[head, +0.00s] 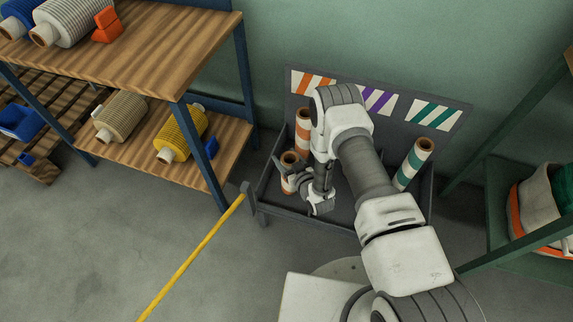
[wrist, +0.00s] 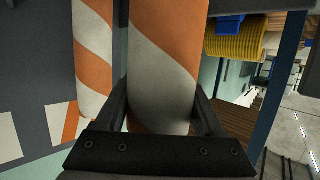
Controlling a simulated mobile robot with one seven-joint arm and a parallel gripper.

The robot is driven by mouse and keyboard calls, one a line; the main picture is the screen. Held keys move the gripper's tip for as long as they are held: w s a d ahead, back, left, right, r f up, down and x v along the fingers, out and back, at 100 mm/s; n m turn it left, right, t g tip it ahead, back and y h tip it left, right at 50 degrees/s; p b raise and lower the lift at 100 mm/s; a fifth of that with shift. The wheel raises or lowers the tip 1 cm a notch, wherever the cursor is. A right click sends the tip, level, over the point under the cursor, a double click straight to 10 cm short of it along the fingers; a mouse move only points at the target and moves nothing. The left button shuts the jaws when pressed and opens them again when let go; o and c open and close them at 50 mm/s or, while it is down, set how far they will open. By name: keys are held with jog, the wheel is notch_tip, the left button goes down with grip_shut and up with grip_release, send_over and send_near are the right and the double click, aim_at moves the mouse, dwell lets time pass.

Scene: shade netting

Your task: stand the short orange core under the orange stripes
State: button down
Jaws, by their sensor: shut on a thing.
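The short orange core (head: 288,184), white with spiral orange stripes, is upright at the left end of a dark grey rack (head: 340,222). My gripper (head: 293,187) is shut on it; in the wrist view the held core (wrist: 163,70) is between both fingers. I cannot tell whether its base touches the rack floor. A second orange-striped core (head: 303,132) stands just behind it and also shows in the wrist view (wrist: 93,62), slightly apart from the held one. The orange stripes (head: 312,83) are at the left of the back panel. My arm hides the rack's middle.
Purple stripes (head: 378,101) and green stripes (head: 433,115) continue along the panel. A green-striped core (head: 413,165) leans at the rack's right end. A wooden shelf (head: 205,50) with spools stands close to the left; a green shelf (head: 500,225) stands to the right.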

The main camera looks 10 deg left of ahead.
jog(key=shift+f+b, duration=0.45)
jog(key=shift+f, duration=1.1)
grip_release()
jog(key=p+v, duration=0.4)
jog(key=v, duration=0.8)
jog(key=shift+p, duration=0.4)
